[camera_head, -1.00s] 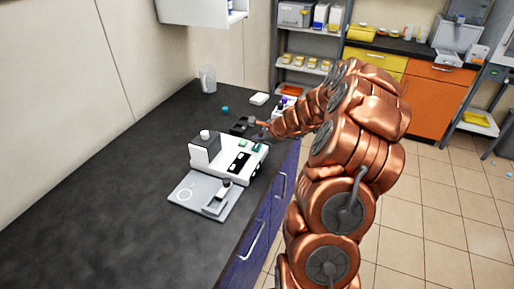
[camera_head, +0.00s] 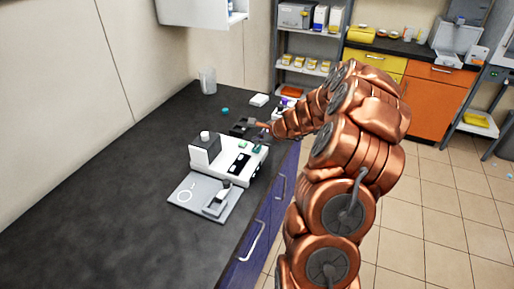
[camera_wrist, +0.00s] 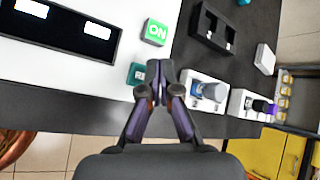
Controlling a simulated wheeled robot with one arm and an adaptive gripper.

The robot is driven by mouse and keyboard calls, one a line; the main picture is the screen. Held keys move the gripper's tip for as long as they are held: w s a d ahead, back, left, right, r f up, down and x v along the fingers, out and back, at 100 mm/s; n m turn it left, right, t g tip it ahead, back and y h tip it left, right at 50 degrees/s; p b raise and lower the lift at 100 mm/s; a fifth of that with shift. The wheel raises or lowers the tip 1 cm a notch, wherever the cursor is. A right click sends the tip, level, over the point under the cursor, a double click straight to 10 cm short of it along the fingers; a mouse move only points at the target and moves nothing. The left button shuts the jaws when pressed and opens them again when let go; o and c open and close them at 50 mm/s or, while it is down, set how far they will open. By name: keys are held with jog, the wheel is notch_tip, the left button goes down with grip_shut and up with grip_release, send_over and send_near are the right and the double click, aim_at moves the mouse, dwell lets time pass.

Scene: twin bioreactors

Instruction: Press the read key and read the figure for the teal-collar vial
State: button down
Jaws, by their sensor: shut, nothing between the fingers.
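The white instrument (camera_head: 224,160) stands on the dark bench. In the wrist view its top (camera_wrist: 70,75) carries a green ON key (camera_wrist: 156,32) and a teal key (camera_wrist: 136,73) marked with letters starting "RE", the rest hidden by my fingers. Its black panel (camera_wrist: 62,38) has two lit windows, cut off and too washed out to read. My gripper (camera_wrist: 160,72) is shut and empty, its tips at the teal key's right edge; I cannot tell whether they touch it. I cannot pick out a vial with a teal collar.
Right of my fingers are a white holder with a blue-grey item (camera_wrist: 208,90) and another with a purple-collared vial (camera_wrist: 262,106). A black rack (camera_wrist: 213,28) and a white box (camera_wrist: 265,58) lie beyond. A clear beaker (camera_head: 208,80) stands at the back; the left bench is bare.

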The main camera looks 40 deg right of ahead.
aim_at(258, 148)
jog(key=shift+f, duration=0.1)
jog(key=shift+f, duration=0.35)
jog(key=shift+f+b, duration=0.4)
jog(key=shift+b, duration=0.1)
dwell(0.8)
jog(key=shift+r, duration=0.1)
jog(key=shift+r+p, duration=0.75)
jog(key=shift+r+p, duration=2.15)
jog(key=shift+r, duration=0.4)
